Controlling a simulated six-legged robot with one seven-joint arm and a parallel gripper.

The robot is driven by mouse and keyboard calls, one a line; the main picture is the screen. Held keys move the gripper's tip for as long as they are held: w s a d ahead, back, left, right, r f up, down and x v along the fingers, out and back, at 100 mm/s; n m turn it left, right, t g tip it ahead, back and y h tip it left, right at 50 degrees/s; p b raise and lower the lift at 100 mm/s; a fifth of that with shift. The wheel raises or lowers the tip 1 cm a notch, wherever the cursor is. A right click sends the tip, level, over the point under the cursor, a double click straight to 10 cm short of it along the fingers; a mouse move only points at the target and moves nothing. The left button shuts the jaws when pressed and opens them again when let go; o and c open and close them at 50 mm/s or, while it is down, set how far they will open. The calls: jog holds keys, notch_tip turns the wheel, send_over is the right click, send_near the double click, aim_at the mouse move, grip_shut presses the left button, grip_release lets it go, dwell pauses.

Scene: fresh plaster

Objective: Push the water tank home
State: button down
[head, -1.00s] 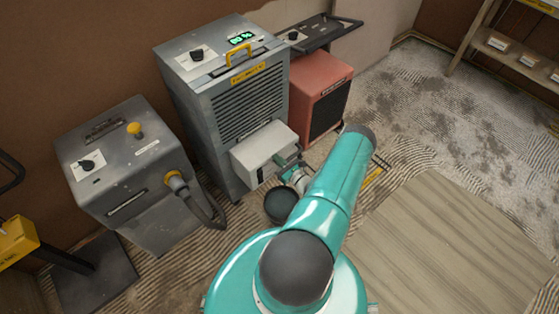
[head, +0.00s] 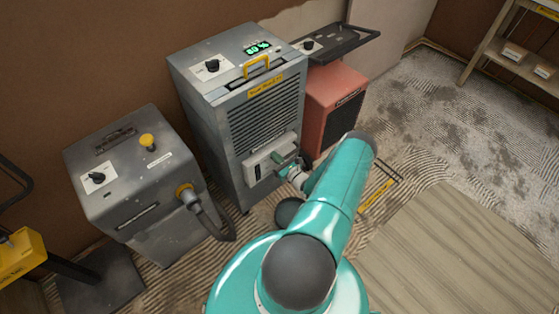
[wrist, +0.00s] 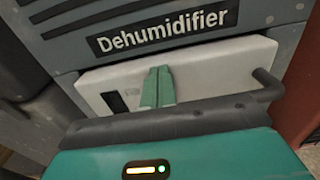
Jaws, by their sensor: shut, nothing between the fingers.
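The water tank (head: 262,166) is a pale box low in the front of the grey dehumidifier (head: 238,112). In the head view only a shallow part of it stands out from the cabinet front. The wrist view shows its pale front (wrist: 210,62) under the "Dehumidifier" label, with a dark window at left and a dark handle (wrist: 268,85) at right. My gripper (head: 281,161) is shut and empty, its green fingers (wrist: 157,85) against or very near the tank's front, left of the handle. Whether they touch is hard to tell.
A grey machine with a hose (head: 140,180) stands to the left. A red heater (head: 332,105) stands close at the right, with a dark tray-like top (head: 335,45) behind. A wooden board (head: 465,250) lies on the floor at right. Ridged, dusty floor is open beyond it.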

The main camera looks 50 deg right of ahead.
aim_at(270, 151)
jog(key=x, duration=0.2)
jog(key=shift+w, duration=0.25)
jog(key=shift+w+d+r, duration=0.1)
jog(key=shift+w+d, duration=0.05)
jog(key=shift+w, duration=0.35)
jog(key=shift+w, duration=0.1)
